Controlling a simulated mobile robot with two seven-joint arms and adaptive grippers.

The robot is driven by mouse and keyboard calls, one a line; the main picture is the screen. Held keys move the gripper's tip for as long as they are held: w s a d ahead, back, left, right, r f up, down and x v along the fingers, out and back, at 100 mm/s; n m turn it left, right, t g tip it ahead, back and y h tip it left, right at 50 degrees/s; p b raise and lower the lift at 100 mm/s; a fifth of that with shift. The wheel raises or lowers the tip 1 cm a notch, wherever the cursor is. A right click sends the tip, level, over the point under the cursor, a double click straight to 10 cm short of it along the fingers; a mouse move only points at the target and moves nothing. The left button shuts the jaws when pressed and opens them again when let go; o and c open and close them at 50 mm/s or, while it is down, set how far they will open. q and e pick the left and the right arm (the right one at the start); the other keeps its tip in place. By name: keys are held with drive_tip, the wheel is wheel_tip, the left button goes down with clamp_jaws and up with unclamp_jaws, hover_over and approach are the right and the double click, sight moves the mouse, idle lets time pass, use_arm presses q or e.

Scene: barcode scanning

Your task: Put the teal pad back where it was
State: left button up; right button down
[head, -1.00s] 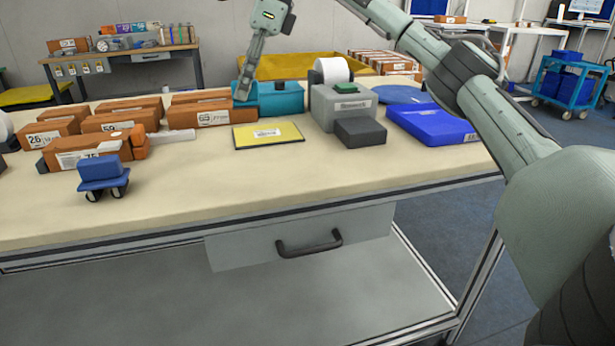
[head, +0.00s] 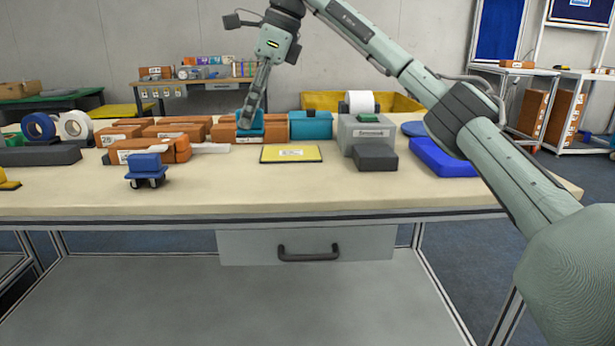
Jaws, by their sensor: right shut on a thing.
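The teal pad (head: 257,122) is in my right gripper (head: 246,121), at the front face or top of a brown carton (head: 240,135) in the back row. I cannot tell whether the pad touches the carton. The right gripper is shut on the pad and points down, its arm reaching in from the right. A teal box (head: 311,126) stands just to the right of the pad, with a gap between them. My left gripper is not in view.
Several brown cartons (head: 178,132) stand left of the pad. A yellow pad (head: 291,154) lies in front, and a grey label printer (head: 365,133) with a white roll stands to the right. A small blue trolley (head: 146,172) is at front left.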

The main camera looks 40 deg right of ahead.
drive_tip(key=s+d+f, duration=0.1)
drive_tip(key=d+f, duration=0.1)
drive_tip(key=d, duration=0.1)
drive_tip(key=s+d+f, duration=0.2)
drive_tip(key=d, duration=0.1)
drive_tip(key=s+d+f, duration=0.1)
drive_tip(key=d+f, duration=0.1)
drive_tip(key=d, duration=0.1)
drive_tip(key=shift+s+d+f, duration=0.2)
drive_tip(key=shift+s+d, duration=0.05)
wheel_tip(320, 180, down, 4)
drive_tip(key=shift+r+b, duration=0.1)
drive_tip(key=shift+b, duration=0.25)
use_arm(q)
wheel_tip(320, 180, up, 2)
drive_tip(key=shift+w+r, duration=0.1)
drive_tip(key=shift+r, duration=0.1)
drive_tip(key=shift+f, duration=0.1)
use_arm(e)
drive_tip(key=shift+f, duration=0.2)
drive_tip(key=c, duration=1.8)
unclamp_jaws()
drive_tip(key=shift+f, duration=0.1)
drive_tip(key=o, duration=0.4)
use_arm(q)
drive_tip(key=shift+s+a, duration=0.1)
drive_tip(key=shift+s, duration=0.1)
